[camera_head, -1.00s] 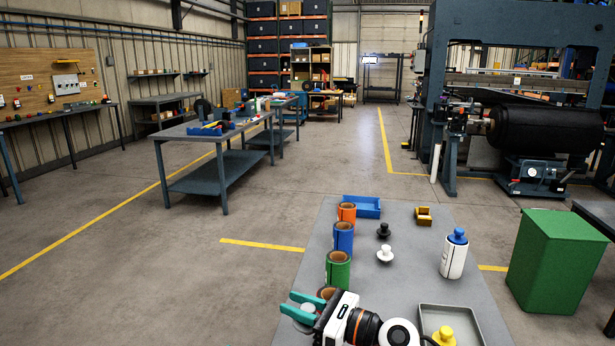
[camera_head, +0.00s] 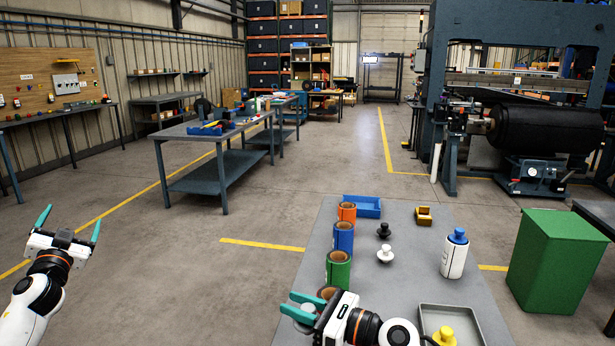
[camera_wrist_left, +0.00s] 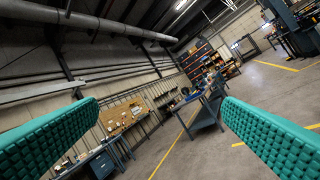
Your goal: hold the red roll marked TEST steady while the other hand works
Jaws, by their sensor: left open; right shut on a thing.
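Along the left side of the grey table stand an orange roll (camera_head: 347,211), a blue roll (camera_head: 342,237) and a green roll (camera_head: 338,269), upright. Nearest me, the brown core end of another roll (camera_head: 327,292) shows just behind my right gripper (camera_head: 296,304). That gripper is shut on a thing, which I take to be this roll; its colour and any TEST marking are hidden. My left gripper (camera_head: 70,222) is open and empty, raised over the floor left of the table. Its two teal fingers, wide apart, show in the left wrist view (camera_wrist_left: 160,125).
A green bin (camera_head: 555,262) stands right. Floor left is clear.

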